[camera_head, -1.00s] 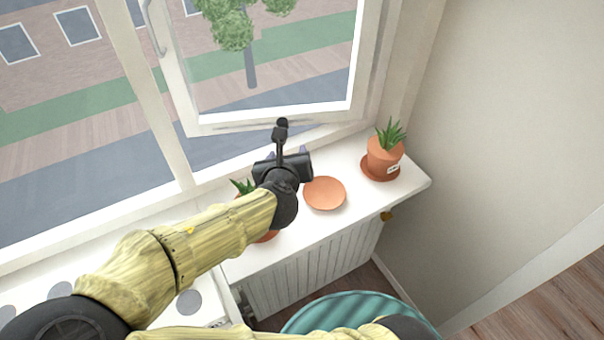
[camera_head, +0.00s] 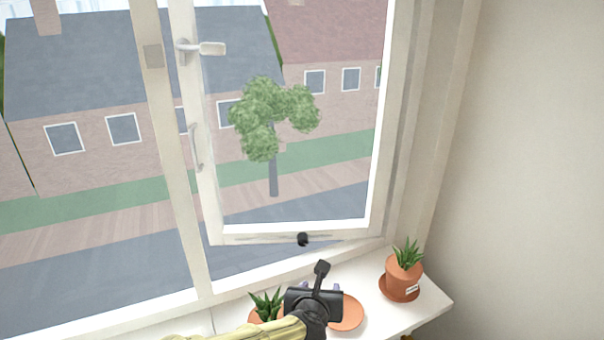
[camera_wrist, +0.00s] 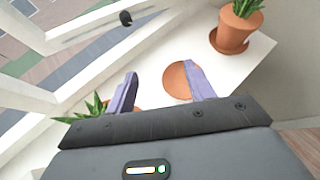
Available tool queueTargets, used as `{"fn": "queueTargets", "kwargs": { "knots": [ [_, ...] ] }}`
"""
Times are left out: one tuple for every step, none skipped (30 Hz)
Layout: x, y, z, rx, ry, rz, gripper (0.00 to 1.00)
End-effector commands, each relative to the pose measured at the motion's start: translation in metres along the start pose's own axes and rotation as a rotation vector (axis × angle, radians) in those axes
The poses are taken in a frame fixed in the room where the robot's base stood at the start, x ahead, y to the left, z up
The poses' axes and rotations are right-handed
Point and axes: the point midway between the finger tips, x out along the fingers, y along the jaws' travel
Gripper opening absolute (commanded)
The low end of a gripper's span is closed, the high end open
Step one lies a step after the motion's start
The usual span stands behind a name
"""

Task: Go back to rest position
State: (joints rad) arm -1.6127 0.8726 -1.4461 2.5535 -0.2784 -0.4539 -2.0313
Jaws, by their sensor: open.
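My gripper (camera_wrist: 162,88) is open and empty, its two purple fingers spread apart in the wrist view. In the head view my gripper (camera_head: 318,288) is above the white windowsill (camera_head: 387,318), between two potted plants. An empty terracotta saucer (camera_head: 348,313) lies on the sill, partly hidden by my gripper. It also shows in the wrist view (camera_wrist: 176,80), beyond the fingers. My arm covers much of the near potted plant.
Another potted plant (camera_head: 266,304) is close left of my gripper. The window sash (camera_head: 300,232) stands open above the sill. A wall (camera_head: 530,180) is at right.

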Motion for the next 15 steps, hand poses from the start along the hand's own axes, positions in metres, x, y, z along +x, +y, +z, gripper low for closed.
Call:
{"fn": "queueTargets", "kwargs": {
  "knots": [
    [0.003,-0.006,-0.003,0.037,0.019,-0.013,0.53],
    [0.005,-0.009,-0.006,0.067,0.034,-0.023,0.53],
    [0.009,-0.016,-0.011,0.117,0.059,-0.041,0.53],
    [0.012,-0.021,-0.016,0.162,0.08,-0.055,0.53],
    [0.015,-0.026,-0.021,0.213,0.103,-0.072,0.53],
    [0.018,-0.034,-0.028,0.288,0.136,-0.098,0.53],
    [0.021,-0.04,-0.034,0.347,0.161,-0.12,0.53],
    [0.023,-0.045,-0.04,0.412,0.186,-0.142,0.53],
    [0.025,-0.053,-0.048,0.496,0.218,-0.174,0.53],
    [0.026,-0.057,-0.053,0.56,0.24,-0.196,0.53],
    [0.026,-0.062,-0.059,0.622,0.262,-0.22,0.53],
    [0.026,-0.067,-0.066,0.704,0.289,-0.25,0.53],
    [0.026,-0.07,-0.07,0.767,0.308,-0.275,0.53],
    [0.026,-0.074,-0.074,0.829,0.325,-0.299,0.53],
    [0.025,-0.079,-0.08,0.913,0.347,-0.333,0.53]
  ]
}}
